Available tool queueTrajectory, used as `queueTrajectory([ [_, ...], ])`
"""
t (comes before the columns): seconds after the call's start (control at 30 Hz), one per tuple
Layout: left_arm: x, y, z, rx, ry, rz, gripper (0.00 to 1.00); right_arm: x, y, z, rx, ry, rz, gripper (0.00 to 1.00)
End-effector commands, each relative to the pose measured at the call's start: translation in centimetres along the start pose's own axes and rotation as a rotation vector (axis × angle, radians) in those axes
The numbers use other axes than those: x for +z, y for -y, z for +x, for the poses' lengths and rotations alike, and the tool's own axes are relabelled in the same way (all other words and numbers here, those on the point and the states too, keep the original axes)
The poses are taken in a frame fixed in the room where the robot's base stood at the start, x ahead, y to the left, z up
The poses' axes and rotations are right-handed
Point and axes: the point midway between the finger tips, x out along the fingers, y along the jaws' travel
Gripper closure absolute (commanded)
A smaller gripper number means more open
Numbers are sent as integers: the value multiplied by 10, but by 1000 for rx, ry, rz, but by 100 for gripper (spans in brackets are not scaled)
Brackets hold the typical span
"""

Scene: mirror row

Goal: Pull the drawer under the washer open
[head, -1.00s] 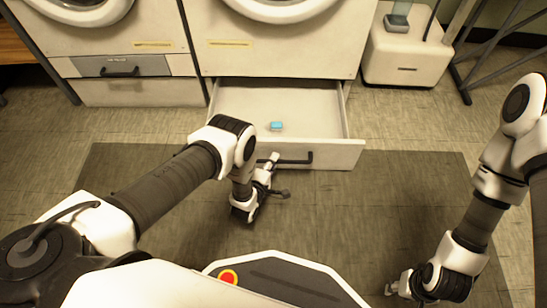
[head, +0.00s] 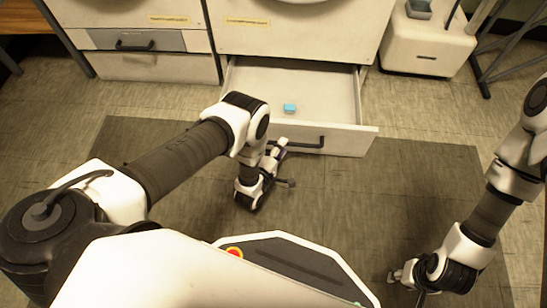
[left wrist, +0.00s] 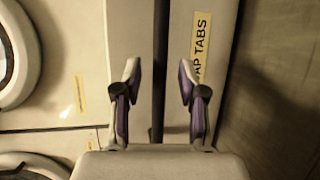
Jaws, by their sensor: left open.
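The drawer (head: 335,85) under the right-hand washer stands well pulled out, with a pale interior. Its front (head: 350,140) carries a dark bar handle (head: 308,144). In the left wrist view the handle (left wrist: 159,30) runs between my two fingers, beside a yellow label ending in "AP TABS" (left wrist: 201,45). My left gripper (head: 283,163) is at the left part of the handle; its fingers (left wrist: 158,78) are open on either side of the bar. Whether they touch it I cannot tell. My right gripper (head: 399,275) hangs low at the right, away from the drawer; its fingers are too small to read.
A small blue block (head: 290,108) lies in the drawer. Left of it is another washer's shut drawer (head: 155,67) under a grey panel with a dark handle. A white cabinet (head: 428,45) and a metal rack stand at the right. The dark floor mat (head: 370,195) is clear.

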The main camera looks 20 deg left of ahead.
Motion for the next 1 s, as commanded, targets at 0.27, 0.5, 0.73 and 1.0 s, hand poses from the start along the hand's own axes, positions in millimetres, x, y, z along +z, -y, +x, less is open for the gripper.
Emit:
queueTrajectory([
  [0.27,0,1,-71,-5,0,0,59,0,0,0,0,0,0,60],
  [0.5,0,0,-94,0,0,0,59,0,0,0,0,0,0,60],
  [0.73,0,0,-94,0,0,0,59,0,0,0,0,0,0,60],
  [1.0,0,-1,-93,2,0,0,59,0,0,0,0,0,0,60],
])
